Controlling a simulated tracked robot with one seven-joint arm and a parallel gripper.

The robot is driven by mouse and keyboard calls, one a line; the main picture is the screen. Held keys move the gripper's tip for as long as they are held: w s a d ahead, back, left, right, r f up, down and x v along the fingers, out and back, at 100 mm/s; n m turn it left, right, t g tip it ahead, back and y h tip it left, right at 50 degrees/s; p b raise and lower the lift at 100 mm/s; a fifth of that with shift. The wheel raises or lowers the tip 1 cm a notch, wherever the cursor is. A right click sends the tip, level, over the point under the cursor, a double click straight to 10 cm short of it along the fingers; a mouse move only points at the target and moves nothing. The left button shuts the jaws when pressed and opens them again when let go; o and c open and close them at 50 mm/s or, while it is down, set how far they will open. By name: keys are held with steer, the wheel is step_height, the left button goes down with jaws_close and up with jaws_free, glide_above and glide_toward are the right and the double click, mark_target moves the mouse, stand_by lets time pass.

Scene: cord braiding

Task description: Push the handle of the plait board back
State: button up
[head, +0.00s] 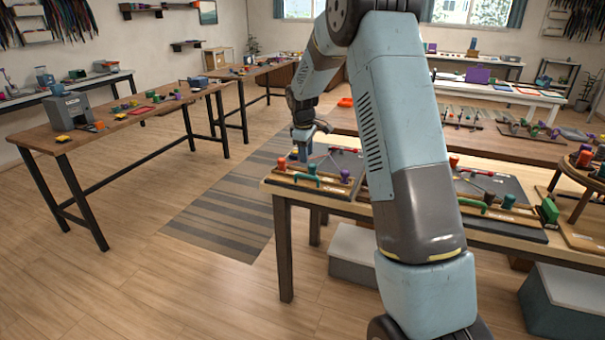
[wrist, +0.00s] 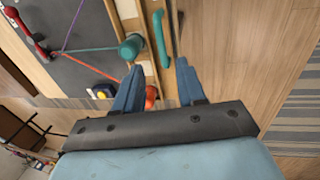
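The plait board (head: 338,162) lies at the left end of the near table, a dark panel with a wooden strip along its front. It also shows in the wrist view (wrist: 85,78). A teal bar handle (head: 307,178) sits on the front strip; in the wrist view the handle (wrist: 161,38) runs up from between the fingertips. My gripper (head: 302,155) is above the front left of the board. In the wrist view my gripper (wrist: 158,65) is open, its blue fingers apart with nothing clamped. Whether a finger touches the handle I cannot tell.
A teal peg (wrist: 131,46) stands close to the left finger and an orange peg (wrist: 150,97) shows between the fingers. A purple peg (head: 345,175) is farther right. A similar board (head: 488,184) lies right of my arm. Open floor (head: 190,270) is left of the table.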

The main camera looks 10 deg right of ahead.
mark_target(308, 176)
steer(key=f, duration=0.3)
steer(key=w+f, duration=0.1)
steer(key=f, duration=0.2)
steer(key=d+f, duration=0.1)
steer(key=f, duration=0.1)
steer(key=shift+w+f, duration=0.15)
steer(key=shift+f, duration=0.25)
steer(key=shift+c, duration=0.3)
jaws_close()
